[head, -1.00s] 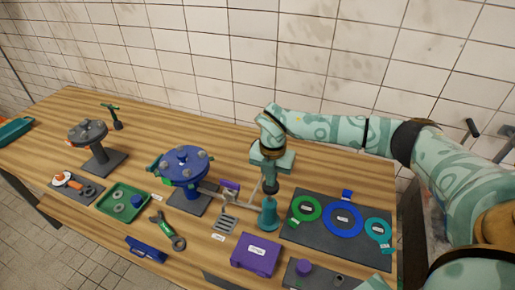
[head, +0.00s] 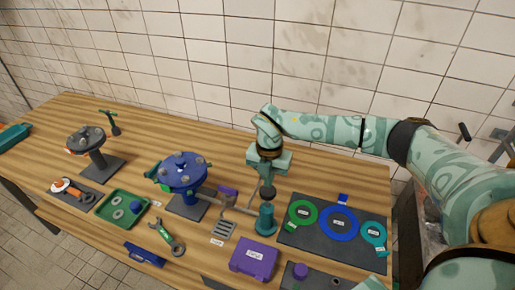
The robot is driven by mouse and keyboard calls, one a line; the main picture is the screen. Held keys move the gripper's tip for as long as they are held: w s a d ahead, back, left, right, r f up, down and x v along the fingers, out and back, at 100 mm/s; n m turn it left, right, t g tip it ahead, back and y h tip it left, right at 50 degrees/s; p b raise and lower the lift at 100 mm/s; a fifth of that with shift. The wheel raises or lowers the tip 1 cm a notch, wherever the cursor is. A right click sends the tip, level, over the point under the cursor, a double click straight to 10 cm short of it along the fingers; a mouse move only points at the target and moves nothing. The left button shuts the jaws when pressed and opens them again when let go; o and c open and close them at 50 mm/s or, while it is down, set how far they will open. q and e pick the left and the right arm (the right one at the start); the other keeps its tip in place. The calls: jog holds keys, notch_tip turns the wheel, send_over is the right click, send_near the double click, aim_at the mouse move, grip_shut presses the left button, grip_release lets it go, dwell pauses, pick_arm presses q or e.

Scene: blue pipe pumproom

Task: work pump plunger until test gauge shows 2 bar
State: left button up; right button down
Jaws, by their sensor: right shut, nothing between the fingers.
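The teal pump (head: 266,219) stands upright on the bench, right of the blue flange stand. My right gripper (head: 267,184) is directly above it, pointing down with its fingers shut and nothing between them. The fingertips are at the top of the pump, where the plunger is; the gripper hides much of the plunger, and I cannot tell if they touch. A thin pipe (head: 238,209) runs from the pump towards the blue flange stand (head: 180,176). I cannot make out the test gauge or its reading. My left gripper is not in view.
Right of the pump, a dark mat (head: 318,246) holds green, blue and teal rings. A purple box (head: 253,258) lies in front. A green tray (head: 111,220), a wrench (head: 166,236) and a grey flange stand (head: 86,142) are on the left. The back of the bench is mostly clear.

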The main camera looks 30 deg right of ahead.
notch_tip(320, 180, up, 6)
jog(key=p, duration=0.4)
jog(key=shift+f, duration=0.1)
dwell(0.5)
